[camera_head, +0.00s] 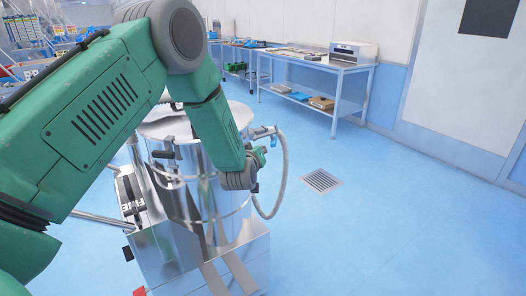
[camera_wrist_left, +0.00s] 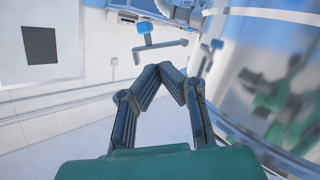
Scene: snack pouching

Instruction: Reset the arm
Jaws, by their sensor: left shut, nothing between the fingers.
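My green left arm (camera_head: 105,105) crosses the head view from the left edge, bends at a grey joint at the top and drops in front of a shiny metal tank (camera_head: 205,195). My left gripper (camera_wrist_left: 165,68) shows clearly in the left wrist view. Its two dark fingers meet at their tips, with nothing between them. The tank's curved wall (camera_wrist_left: 285,45) stands right of the fingers there, with green reflections on it. A blue-handled valve (camera_wrist_left: 145,27) shows beyond the tips. In the head view the fingers are hard to make out. My right gripper is not in view.
A pale hose (camera_head: 283,180) loops from the tank's right side. A floor drain (camera_head: 321,181) lies right of it. A metal table (camera_head: 345,68) with a white device (camera_head: 353,52) stands along the back wall. The blue floor at right is clear.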

